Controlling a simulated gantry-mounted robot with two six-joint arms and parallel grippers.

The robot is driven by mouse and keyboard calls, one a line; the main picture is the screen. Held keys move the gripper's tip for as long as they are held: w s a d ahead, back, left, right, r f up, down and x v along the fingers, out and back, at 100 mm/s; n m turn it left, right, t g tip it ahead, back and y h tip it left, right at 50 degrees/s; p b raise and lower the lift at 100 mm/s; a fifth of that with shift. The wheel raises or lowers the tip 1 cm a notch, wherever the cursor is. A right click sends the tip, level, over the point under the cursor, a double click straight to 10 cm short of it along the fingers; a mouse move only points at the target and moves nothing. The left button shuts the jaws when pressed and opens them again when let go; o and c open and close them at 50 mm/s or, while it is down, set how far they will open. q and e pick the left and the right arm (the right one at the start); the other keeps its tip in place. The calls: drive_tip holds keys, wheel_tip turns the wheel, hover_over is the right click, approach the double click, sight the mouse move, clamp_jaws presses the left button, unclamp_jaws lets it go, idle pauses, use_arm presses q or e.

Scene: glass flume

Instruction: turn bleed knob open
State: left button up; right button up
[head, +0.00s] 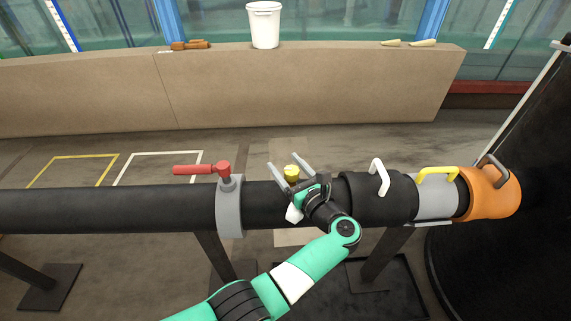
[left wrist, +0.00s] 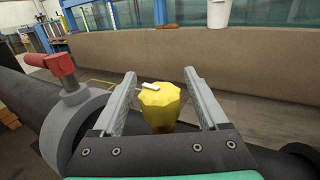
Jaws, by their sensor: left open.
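The yellow bleed knob (head: 291,171) stands on top of the black pipe (head: 110,208), in the middle of the head view. In the left wrist view the knob (left wrist: 160,104) is lobed, with a small white pointer mark on its top. My left gripper (head: 288,166) is open, with one finger on each side of the knob. In the left wrist view its fingers (left wrist: 158,76) show gaps to the knob on both sides. The knob's base is partly hidden by the gripper body. My right gripper is in neither view.
A red lever (head: 200,169) on a grey collar (head: 229,207) stands left of the knob. To the right are a white handle (head: 380,177), a yellow handle (head: 437,173) and an orange end piece (head: 490,192). A white bucket (head: 264,25) stands on the ledge behind.

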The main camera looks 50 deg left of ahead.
use_arm(q)
drive_tip(key=p+v, duration=0.1)
drive_tip(key=v, duration=1)
drive_tip(key=shift+d, duration=0.1)
